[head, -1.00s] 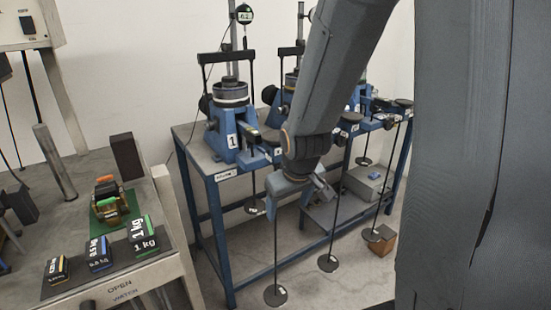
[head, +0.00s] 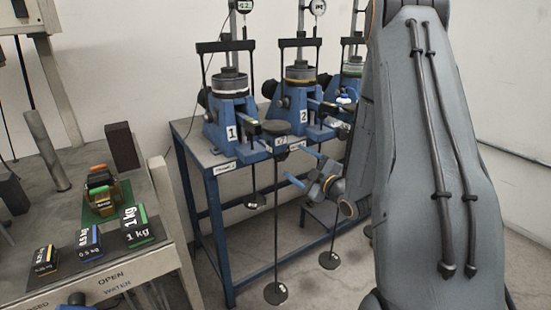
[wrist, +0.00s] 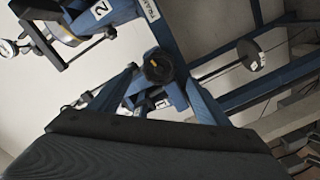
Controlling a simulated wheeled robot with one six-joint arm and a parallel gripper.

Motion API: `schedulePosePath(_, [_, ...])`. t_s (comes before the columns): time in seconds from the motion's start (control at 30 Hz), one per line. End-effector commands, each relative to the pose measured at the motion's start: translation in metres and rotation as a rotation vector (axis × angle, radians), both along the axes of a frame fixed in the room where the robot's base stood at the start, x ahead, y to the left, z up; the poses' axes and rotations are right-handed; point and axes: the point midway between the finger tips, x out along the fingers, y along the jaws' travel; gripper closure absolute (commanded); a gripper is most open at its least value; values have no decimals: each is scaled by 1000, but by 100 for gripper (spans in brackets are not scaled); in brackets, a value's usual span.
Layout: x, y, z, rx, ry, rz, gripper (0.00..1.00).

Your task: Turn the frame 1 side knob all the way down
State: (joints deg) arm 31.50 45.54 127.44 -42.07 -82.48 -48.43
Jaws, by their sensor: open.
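Frame 1 (head: 230,125) is a blue stand marked 1 at the left end of the blue bench in the head view. A dark side knob (head: 205,98) shows on its left side, partly hidden by the body. My gripper (head: 297,168) is open and empty, to the right of frame 1 and in front of frame 2. In the wrist view, a black round knob (wrist: 158,67) with a yellow mark shows between the spread blue fingers (wrist: 163,82), with no clear contact. I cannot tell which frame this knob belongs to.
Frame 2 (head: 297,105) stands right of frame 1, with another frame (head: 352,80) beyond. A hanging rod with a round plate (head: 276,293) hangs before the bench (head: 215,215). Labelled weights (head: 138,235) lie on the left table. My arm hides the bench's right end.

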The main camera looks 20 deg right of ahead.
Motion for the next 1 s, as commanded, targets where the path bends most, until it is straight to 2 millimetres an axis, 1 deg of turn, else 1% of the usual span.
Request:
schedulePosePath(0.03, [-1,-1,-3,-4,-19,6,30])
schedulePosePath(0.13, [-1,-1,-2,-8,-42,16,30])
schedulePosePath(0.27, [8,2,-1,-10,-46,18,30])
schedulePosePath(0.9, [92,18,-2,-9,-44,17,30])
schedulePosePath(0.93, [94,18,-2,-8,-43,16,31])
schedulePosePath(1.0, [92,18,-1,-7,-41,15,43])
